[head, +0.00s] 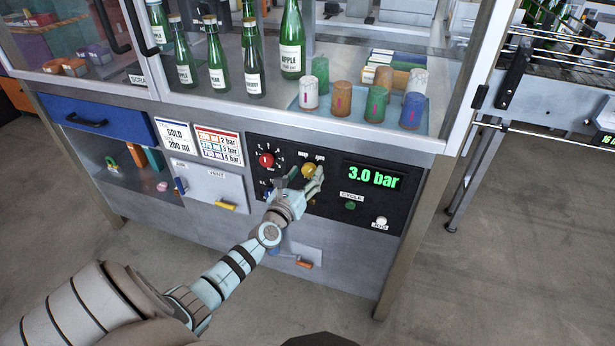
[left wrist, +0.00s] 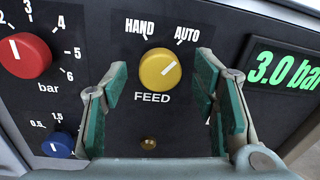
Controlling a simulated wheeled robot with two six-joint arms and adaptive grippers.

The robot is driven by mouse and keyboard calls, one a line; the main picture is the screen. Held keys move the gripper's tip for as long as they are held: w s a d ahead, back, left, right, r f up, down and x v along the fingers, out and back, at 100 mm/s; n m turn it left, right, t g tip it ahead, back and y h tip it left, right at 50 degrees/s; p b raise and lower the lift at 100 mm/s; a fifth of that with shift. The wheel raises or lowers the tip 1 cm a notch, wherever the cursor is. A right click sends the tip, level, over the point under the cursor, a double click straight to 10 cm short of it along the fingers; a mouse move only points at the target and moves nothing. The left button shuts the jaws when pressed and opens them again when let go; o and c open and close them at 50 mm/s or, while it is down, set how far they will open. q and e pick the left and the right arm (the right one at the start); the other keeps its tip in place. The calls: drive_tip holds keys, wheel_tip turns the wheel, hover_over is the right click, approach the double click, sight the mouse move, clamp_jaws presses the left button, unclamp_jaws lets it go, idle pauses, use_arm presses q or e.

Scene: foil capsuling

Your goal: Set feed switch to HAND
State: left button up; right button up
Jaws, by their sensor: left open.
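The yellow FEED switch (left wrist: 160,69) is a round knob on the black control panel (left wrist: 95,18). Its white pointer line slants up and right toward the AUTO label (left wrist: 187,35). The HAND label (left wrist: 139,27) is above it on the left. The knob (head: 309,169) also shows in the head view, partly framed by my gripper. My left gripper (head: 304,181) is open in front of the panel, with one green-padded finger on each side of the knob. The fingers look apart from the knob in the left wrist view. My right gripper is not in view.
A red bar knob (left wrist: 25,55) and a blue knob (left wrist: 58,145) sit left of the switch. A green 3.0 bar display (head: 373,178) is to the right, with a green CYCLE button (head: 350,205) and a white button (head: 381,220) below. Bottles and coloured capsules stand behind glass above.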

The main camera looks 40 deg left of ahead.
use_arm(q)
drive_tip(key=shift+w+a, duration=0.2)
drive_tip(key=shift+w, duration=0.45)
drive_tip(key=shift+c, duration=0.6)
drive_tip(key=c, duration=1)
drive_tip(key=shift+c, duration=0.2)
